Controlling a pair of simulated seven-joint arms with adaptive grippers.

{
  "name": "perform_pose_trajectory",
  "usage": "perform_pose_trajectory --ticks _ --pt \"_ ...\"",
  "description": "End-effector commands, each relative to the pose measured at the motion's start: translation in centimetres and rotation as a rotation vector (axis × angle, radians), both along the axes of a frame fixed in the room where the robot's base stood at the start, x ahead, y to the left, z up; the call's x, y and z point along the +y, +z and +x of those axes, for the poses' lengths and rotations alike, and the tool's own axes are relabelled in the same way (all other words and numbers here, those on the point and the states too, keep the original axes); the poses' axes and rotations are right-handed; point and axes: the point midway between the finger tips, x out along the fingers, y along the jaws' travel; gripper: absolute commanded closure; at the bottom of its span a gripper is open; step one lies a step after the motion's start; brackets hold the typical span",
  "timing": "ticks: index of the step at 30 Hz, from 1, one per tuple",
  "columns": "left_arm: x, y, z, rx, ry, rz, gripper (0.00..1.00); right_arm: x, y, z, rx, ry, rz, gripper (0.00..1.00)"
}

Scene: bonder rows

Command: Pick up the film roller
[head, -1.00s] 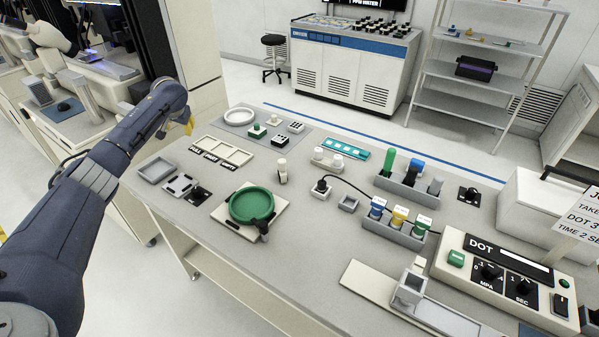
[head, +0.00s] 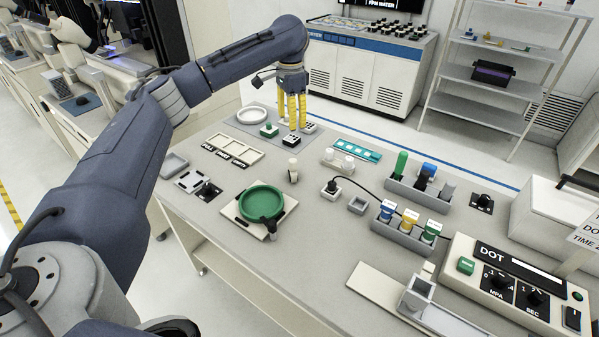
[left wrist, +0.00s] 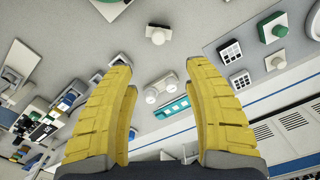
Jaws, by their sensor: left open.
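A cream upright cylinder (head: 293,170), which looks like the film roller, stands on the bench between the green dish and the white twin-knob block. In the left wrist view it seems to be the pale knob on a small base (left wrist: 157,34), beyond the fingertips. My left gripper (head: 291,124) hangs fingers-down over the back of the bench, behind the cylinder and apart from it. In the left wrist view its yellow fingers (left wrist: 158,64) are spread wide with nothing between them. My right gripper is not in view.
Small dotted blocks (head: 291,140) and a green-button block (head: 268,130) lie close under the left gripper. The green round dish (head: 261,203) is nearer the front. The white twin-knob block (head: 341,162) and teal strip (head: 357,149) are to the right.

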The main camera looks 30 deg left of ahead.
Motion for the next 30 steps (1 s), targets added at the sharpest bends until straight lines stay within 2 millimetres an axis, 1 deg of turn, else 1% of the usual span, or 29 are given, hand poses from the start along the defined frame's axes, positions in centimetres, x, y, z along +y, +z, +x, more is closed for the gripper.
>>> perform_pose_trajectory --ticks 4,18,24,30 --pt "-0.1 -1.9 -0.2 0.008 -0.005 -0.002 0.48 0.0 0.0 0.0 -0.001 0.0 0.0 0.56" --pt "-0.1 -9.5 -0.1 0.005 -0.002 -0.002 0.48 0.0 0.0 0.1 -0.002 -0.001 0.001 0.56" --pt "-0.1 -11.4 -0.1 0.004 -0.002 -0.002 0.48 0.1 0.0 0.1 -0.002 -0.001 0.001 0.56" --pt "-0.1 -12.1 -0.1 0.003 -0.002 -0.001 0.48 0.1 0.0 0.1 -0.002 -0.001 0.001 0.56"
